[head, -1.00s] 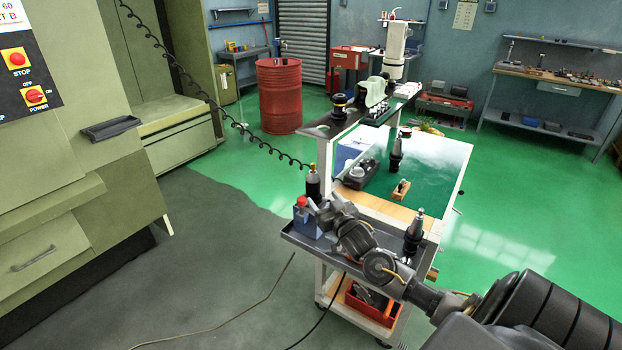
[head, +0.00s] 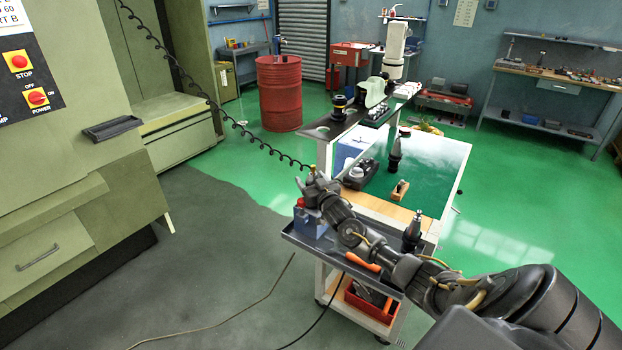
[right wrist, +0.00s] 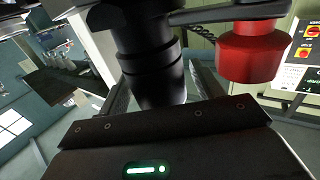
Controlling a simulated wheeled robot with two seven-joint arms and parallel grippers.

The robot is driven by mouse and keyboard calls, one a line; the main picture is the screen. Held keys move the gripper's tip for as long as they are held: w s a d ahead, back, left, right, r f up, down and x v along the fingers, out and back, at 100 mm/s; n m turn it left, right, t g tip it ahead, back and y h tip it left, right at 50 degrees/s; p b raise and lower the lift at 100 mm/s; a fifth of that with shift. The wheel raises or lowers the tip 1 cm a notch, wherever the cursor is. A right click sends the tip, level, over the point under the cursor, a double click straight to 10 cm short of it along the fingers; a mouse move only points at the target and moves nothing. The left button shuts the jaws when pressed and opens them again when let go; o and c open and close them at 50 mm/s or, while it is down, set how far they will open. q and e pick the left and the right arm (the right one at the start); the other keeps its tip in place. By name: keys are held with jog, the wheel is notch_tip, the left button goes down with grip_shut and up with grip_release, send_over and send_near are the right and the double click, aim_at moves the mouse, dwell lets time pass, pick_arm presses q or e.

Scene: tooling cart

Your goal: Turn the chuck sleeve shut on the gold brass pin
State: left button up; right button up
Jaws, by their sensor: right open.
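The dark chuck stands upright at the far left of the grey cart's tray (head: 330,258). In the head view my right gripper (head: 309,184) hides most of it. A small gold tip, the brass pin (head: 313,167), shows just above the gripper. In the right wrist view the black chuck sleeve (right wrist: 150,72) stands ahead, between the two finger lines of my open right gripper (right wrist: 160,95). I cannot tell whether the fingers touch it. The pin is out of sight there. My left gripper is not in view.
A blue block (head: 307,226) with a red knob (head: 300,202) stands beside the chuck; the red knob (right wrist: 250,52) is close on the right in the wrist view. An orange-handled tool (head: 362,262) lies on the tray. A dark tool holder (head: 412,236) stands at the tray's right end.

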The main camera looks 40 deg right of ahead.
jog(key=shift+w, duration=0.2)
jog(key=c, duration=1)
jog(key=shift+m+h, duration=0.3)
jog(key=shift+h, duration=0.2)
